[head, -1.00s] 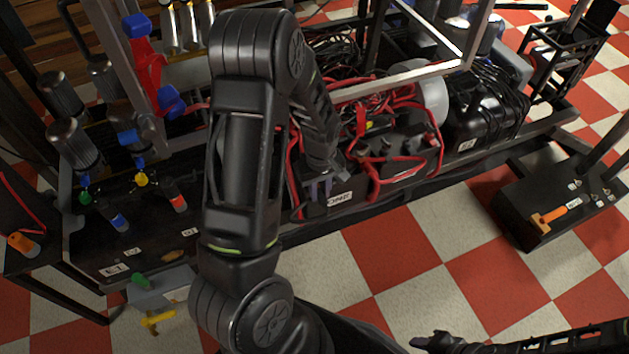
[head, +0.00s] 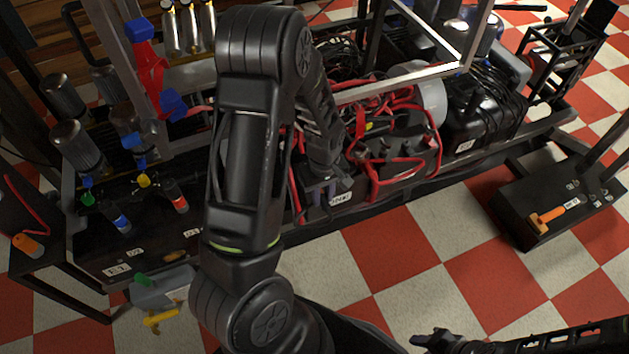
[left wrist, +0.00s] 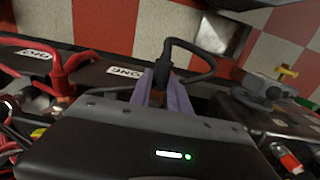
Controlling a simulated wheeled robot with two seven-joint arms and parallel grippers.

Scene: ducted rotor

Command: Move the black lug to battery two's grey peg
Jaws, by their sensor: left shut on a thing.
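My left gripper (head: 318,190) reaches down at the near edge of the battery row. In the left wrist view its purple-grey fingers (left wrist: 162,94) are shut on the black lug (left wrist: 163,70), from which a black cable curves off to the right. Battery one's label (left wrist: 125,72) is just left of the fingers. Battery two's label (left wrist: 37,54) is further left, beside red cables. Battery two (head: 405,160) is right of my gripper in the head view. I cannot make out its grey peg. My right gripper (head: 432,341) shows dark at the bottom edge; its jaws are unclear.
Red cables (head: 395,165) loop over the batteries. A metal frame bar (head: 400,82) crosses above them. A black box with an orange tool (head: 548,215) stands right.

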